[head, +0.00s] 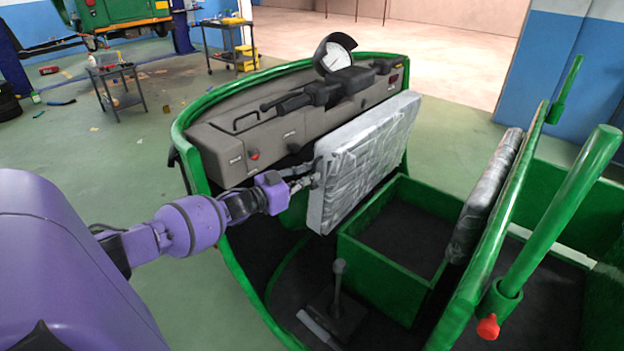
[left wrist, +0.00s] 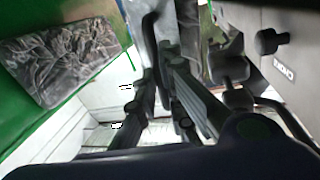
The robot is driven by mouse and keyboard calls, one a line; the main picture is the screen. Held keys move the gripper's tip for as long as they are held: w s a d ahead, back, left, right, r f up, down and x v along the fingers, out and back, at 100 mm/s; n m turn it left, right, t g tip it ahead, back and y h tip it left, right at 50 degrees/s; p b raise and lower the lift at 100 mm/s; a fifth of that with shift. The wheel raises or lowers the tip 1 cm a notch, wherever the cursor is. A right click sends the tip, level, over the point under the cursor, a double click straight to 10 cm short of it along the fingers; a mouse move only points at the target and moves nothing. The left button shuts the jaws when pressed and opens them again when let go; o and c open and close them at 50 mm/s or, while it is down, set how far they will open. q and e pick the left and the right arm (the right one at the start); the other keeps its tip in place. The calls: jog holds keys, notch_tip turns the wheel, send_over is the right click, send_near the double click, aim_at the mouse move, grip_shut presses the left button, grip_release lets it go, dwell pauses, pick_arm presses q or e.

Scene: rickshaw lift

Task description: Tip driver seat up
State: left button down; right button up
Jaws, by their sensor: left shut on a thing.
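The driver seat (head: 365,155) is a flat grey cushion in wrinkled plastic wrap. In the head view it stands tipped up on edge, close behind the dashboard, beside the open green seat box (head: 400,225). My left gripper (head: 304,183) is at the seat's near left edge, shut on it. The fingers also show in the left wrist view (left wrist: 175,92), but the exact contact is dark and hard to make out there. My right gripper is not in view.
The grey dashboard (head: 235,140) with a round gauge (head: 335,58) stands just beyond the seat. The dark wrapped backrest (head: 487,190) and green rails (head: 565,215) are at the right. A lever (head: 338,285) rises from the cab floor.

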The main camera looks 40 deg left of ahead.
pick_arm(q)
jog(key=c, duration=1.9)
grip_release()
jog(key=shift+o, duration=0.2)
jog(key=v, duration=1.2)
jog(key=shift+d, duration=0.1)
